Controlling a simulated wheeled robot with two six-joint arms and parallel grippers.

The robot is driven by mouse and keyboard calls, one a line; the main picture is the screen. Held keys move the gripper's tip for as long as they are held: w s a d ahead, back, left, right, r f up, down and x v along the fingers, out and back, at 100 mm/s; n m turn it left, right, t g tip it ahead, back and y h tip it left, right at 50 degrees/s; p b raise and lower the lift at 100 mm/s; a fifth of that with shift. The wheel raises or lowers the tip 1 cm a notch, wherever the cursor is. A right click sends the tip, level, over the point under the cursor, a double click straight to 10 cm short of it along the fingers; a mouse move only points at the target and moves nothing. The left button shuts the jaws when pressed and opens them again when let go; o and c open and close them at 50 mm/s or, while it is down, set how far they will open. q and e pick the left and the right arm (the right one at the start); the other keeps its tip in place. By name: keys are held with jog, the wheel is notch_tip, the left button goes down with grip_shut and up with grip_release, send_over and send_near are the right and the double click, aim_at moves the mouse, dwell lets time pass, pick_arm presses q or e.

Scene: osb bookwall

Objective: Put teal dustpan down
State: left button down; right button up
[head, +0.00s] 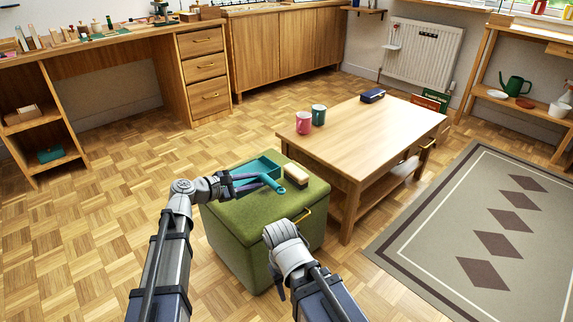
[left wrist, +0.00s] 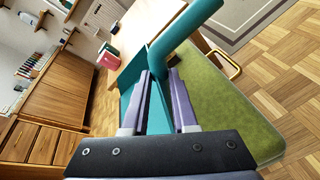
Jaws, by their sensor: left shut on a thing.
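The teal dustpan (head: 262,165) is over the back left part of the green ottoman's top (head: 240,208), with its handle toward the front right. I cannot tell whether it touches the top. My left gripper (head: 252,182) reaches in from the left and is shut on the dustpan. In the left wrist view the purple fingers (left wrist: 160,78) close on the dustpan, and its round handle (left wrist: 188,28) rises to the upper right. Part of the pan is hidden behind the fingers. My right arm is folded in front of the ottoman; its fingers do not show.
A cream and brown brush (head: 296,175) lies on the ottoman, right of the dustpan. The wooden table (head: 365,128) behind holds a pink mug (head: 303,122), a teal mug (head: 319,115) and a dark blue case (head: 372,96). The ottoman's front right top is clear.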

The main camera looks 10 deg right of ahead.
notch_tip(320, 180, up, 50)
jog(key=p, duration=5)
jog(key=shift+r, duration=0.15)
jog(key=shift+d, duration=0.15)
